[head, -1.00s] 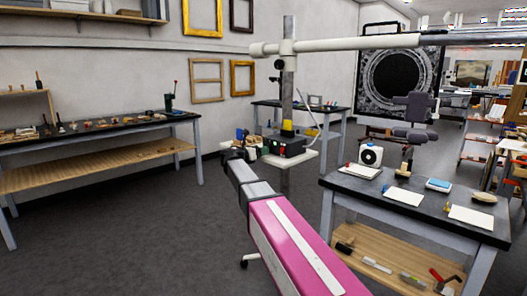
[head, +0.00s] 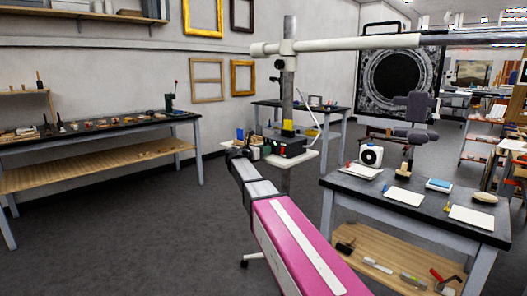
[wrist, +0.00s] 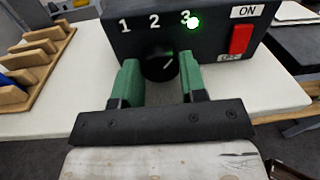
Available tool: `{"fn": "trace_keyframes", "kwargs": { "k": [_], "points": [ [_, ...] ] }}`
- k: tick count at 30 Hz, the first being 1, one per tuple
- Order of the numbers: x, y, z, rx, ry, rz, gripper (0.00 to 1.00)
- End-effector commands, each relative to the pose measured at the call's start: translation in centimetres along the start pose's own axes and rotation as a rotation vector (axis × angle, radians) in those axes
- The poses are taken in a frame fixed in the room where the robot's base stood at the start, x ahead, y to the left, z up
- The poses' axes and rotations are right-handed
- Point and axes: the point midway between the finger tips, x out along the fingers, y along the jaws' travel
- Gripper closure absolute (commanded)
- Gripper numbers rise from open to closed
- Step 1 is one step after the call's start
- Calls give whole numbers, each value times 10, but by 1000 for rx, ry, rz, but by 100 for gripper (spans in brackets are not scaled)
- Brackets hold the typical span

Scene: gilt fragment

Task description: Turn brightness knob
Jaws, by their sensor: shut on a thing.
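The brightness knob (wrist: 158,66) is a round black dial with a white pointer line, on the front of a black control box (wrist: 115,45). The pointer tilts up and to the right, roughly toward the 3 of the printed 1, 2, 3. A green light (wrist: 194,23) glows beside the 3. My gripper (wrist: 160,75) has its two green fingers on either side of the knob and is shut on it. In the head view the box (head: 288,146) sits on a white stand shelf, and my arm hides the knob.
A red switch (wrist: 241,39) with an ON label is to the right of the knob. A wooden rack (wrist: 40,65) stands on the white shelf (wrist: 70,120) at left. A workbench (head: 335,181) with papers and a small white device is to the right. Open floor lies left.

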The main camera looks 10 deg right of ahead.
Motion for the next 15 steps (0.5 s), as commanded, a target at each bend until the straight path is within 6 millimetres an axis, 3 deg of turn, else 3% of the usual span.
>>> {"fn": "trace_keyframes", "kwargs": {
  "k": [6,15],
  "points": [
    [0,-1,0,152,10,1,85],
    [0,-1,0,186,13,1,85]
  ]
}}
